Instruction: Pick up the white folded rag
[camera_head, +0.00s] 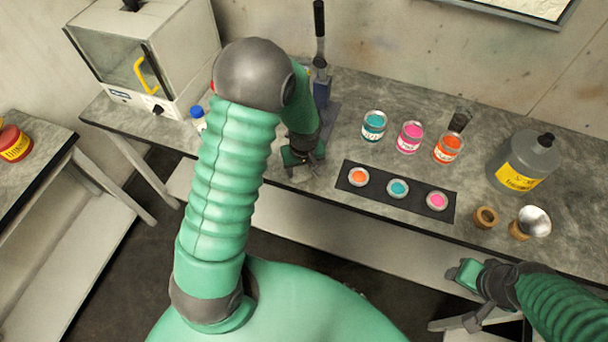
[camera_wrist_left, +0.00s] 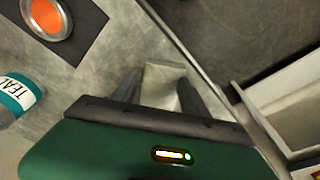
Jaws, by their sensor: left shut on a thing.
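My left gripper (camera_head: 303,166) is low at the front edge of the grey workbench, left of the black strip. In the left wrist view, its two dark fingers (camera_wrist_left: 158,84) are shut on the pale folded rag (camera_wrist_left: 164,82), which sits between them. The rag is hidden behind the gripper in the head view. I cannot tell whether it is clear of the bench top. My right gripper (camera_head: 468,290) is at the lower right, in front of the bench. Its fingers are too unclear to tell their state.
The workbench (camera_head: 400,100) holds a black strip (camera_head: 408,209) with three paint-filled lids. Behind it stand teal (camera_head: 374,125), pink (camera_head: 410,137) and orange (camera_head: 448,148) cans. A grey jug (camera_head: 525,160) is at the right. A dark upright tool (camera_head: 320,50) stands behind my left gripper.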

